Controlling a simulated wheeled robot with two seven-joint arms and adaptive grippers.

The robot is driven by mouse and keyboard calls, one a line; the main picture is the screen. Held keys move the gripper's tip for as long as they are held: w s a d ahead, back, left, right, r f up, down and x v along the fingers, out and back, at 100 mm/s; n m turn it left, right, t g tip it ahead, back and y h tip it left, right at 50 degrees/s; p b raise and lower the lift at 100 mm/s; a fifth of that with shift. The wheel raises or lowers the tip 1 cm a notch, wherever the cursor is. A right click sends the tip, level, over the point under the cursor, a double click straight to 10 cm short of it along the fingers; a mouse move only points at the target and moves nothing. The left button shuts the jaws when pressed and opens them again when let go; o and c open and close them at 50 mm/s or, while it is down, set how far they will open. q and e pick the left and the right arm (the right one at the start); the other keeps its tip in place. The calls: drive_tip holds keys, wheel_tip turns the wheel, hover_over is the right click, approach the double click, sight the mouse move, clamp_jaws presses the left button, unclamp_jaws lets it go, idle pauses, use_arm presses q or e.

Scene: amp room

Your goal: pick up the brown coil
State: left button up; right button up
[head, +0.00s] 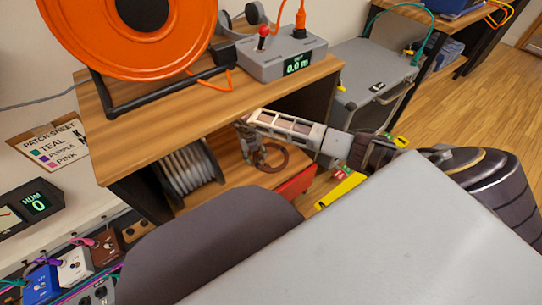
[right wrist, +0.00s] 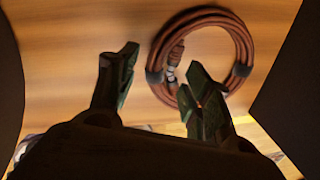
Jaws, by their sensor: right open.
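The brown coil (head: 286,160) lies on the wooden shelf inside the cabinet, under its top board. In the right wrist view the coil (right wrist: 241,40) is a round bundle of reddish-brown cable with dark ties and a metal plug on its left part. My right gripper (head: 255,155) reaches into the cabinet from the right, close to the coil. In the right wrist view the gripper (right wrist: 162,65) is open, with one finger left of the coil and the other overlapping its lower part. I cannot tell if they touch. My left gripper is out of view.
A grey cable spool (head: 188,170) stands left of the coil in the cabinet. A red item (head: 298,184) is at the shelf's front right. An orange reel (head: 130,35) and a grey meter box (head: 285,58) stand on top. A grey case (head: 365,85) stands to the right.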

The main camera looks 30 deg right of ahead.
sight(257, 160)
wheel_tip(257, 160, down, 2)
drive_tip(key=shift+b, duration=0.6)
drive_tip(key=shift+d+f+b, duration=0.2)
drive_tip(key=shift+f+b, duration=0.25)
drive_tip(key=shift+f, duration=0.45)
drive_tip(key=shift+c, duration=0.2)
clamp_jaws()
